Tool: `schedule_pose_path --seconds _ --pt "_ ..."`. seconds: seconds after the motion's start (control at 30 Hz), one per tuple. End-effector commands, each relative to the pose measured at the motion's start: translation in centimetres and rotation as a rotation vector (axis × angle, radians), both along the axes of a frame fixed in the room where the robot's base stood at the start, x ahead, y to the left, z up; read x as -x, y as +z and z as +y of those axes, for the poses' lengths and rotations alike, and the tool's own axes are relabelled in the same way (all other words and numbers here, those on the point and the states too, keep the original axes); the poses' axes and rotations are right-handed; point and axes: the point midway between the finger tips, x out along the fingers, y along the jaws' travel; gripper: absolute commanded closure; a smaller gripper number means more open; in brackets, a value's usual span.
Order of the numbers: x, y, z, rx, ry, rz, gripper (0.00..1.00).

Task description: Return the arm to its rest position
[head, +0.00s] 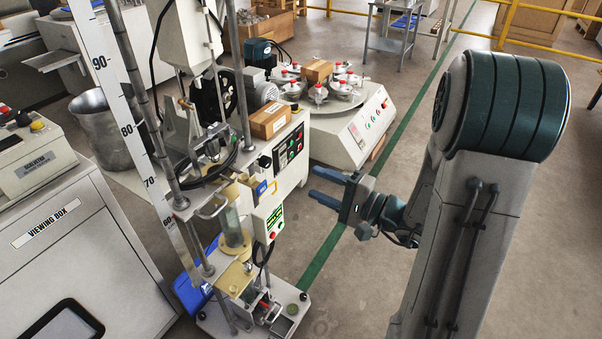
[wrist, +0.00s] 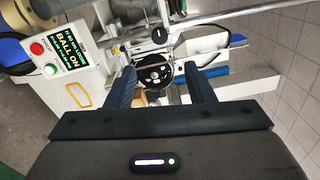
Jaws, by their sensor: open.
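My gripper (head: 326,187) is at the middle of the head view, to the right of the tall testing machine (head: 292,150). Its two blue fingers are apart and point left toward the machine, with nothing between them. In the wrist view my gripper (wrist: 160,80) shows both fingers spread, with the machine's panel and a round black part behind them. My arm runs down from the large joint at the right of the head view. I cannot tell whether the fingertips touch the machine.
A viewing box (head: 85,250) stands at the left. A round-topped machine with several red-knobbed pots (head: 345,125) is behind my gripper. A cardboard box (head: 269,120) sits on the testing machine. Yellow railing (head: 545,50) is at the back. Floor with a green line (head: 325,250) is clear below my gripper.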

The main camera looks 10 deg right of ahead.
Motion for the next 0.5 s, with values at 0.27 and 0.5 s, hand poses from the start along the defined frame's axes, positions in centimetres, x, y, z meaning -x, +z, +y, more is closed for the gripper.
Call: schedule_pose_path --seconds 0.27,0.5 --pt "0.88 -0.05 -1.14 -0.001 0.0 0.0 0.52" --pt "0.87 -0.06 -1.12 -0.001 0.0 0.001 0.52"
